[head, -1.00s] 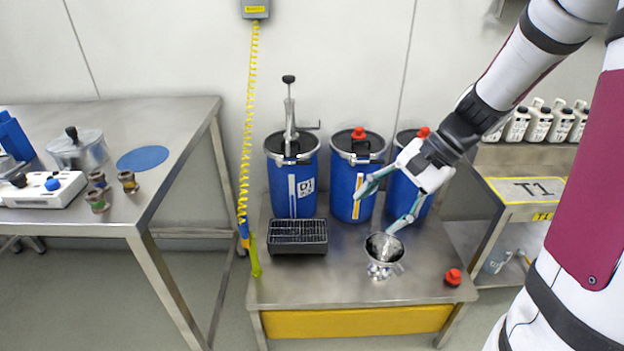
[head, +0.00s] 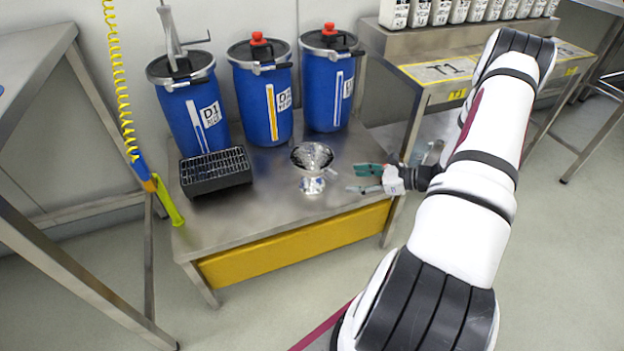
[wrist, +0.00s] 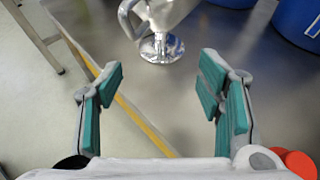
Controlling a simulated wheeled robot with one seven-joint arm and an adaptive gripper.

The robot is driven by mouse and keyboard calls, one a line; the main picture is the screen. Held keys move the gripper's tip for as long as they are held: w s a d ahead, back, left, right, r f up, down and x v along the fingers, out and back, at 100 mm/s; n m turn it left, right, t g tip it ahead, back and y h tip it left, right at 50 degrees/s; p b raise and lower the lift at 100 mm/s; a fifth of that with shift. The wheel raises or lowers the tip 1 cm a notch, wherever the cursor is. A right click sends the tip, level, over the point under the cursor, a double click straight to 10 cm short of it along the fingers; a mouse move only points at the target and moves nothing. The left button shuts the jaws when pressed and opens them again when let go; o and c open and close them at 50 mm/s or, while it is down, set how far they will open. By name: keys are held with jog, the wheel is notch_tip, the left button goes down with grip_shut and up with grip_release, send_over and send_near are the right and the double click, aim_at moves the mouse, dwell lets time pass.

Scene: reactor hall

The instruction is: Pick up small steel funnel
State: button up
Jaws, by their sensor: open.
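The small steel funnel (head: 312,160) stands on the low steel table, its wide mouth up, above a shiny round foot. In the wrist view the funnel (wrist: 166,12) is at the top middle, with its upper part cut off by the frame edge; its shiny base (wrist: 160,48) and a handle-like part show. My gripper (head: 362,179) is just right of the funnel, low over the table, pointing left towards it. In the wrist view my gripper (wrist: 160,88) has its two green-padded fingers wide apart with nothing between them. The funnel lies beyond the fingertips, apart from them.
Three blue drums (head: 262,92) stand along the table's back. A black grated tray (head: 214,172) sits left of the funnel. A yellow-green hose nozzle (head: 168,202) hangs at the left edge. A red object (wrist: 298,164) shows at the wrist view's lower right.

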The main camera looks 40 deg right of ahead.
jog(key=b, duration=0.2)
send_near(319, 186)
jog(key=w+a, duration=0.1)
jog(key=w+a+r, duration=0.1)
jog(key=w, duration=0.1)
jog(key=shift+w, duration=0.2)
jog(key=shift+b+x, duration=1.15)
jog(key=shift+x, duration=1.65)
jog(key=shift+w+r, duration=0.1)
jog(key=shift+r, duration=0.15)
jog(key=shift+c, duration=0.6)
grip_shut()
